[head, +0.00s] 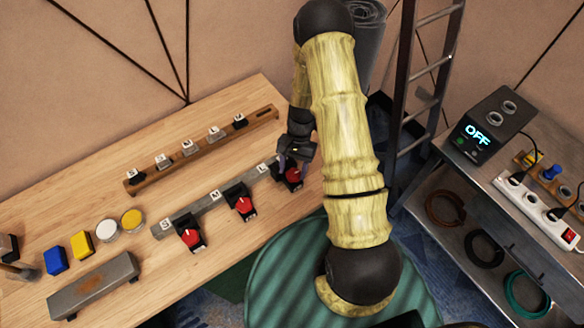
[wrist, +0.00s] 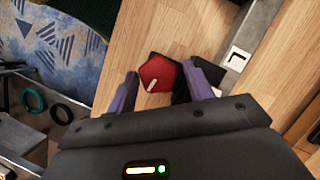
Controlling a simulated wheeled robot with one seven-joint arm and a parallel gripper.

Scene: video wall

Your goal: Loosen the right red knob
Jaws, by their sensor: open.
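Three red knobs on black bases line the grey metal strip on the wooden bench. The right red knob (head: 293,175) is at the strip's right end, partly hidden by my gripper (head: 295,155). In the wrist view the right red knob (wrist: 158,73), with a white pointer line, shows between the tips of my gripper (wrist: 163,85). The two purple fingers stand apart, one on each side of the knob. I cannot tell whether either finger touches it. The middle red knob (head: 244,205) and left red knob (head: 191,237) stand clear of my gripper.
A wooden rail (head: 203,151) with small switches lies behind the strip. Blue and yellow blocks, round pots and a grey metal block (head: 94,287) are at the left. A metal cart with an "OFF" box (head: 482,127) and power strip (head: 537,212) stands right.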

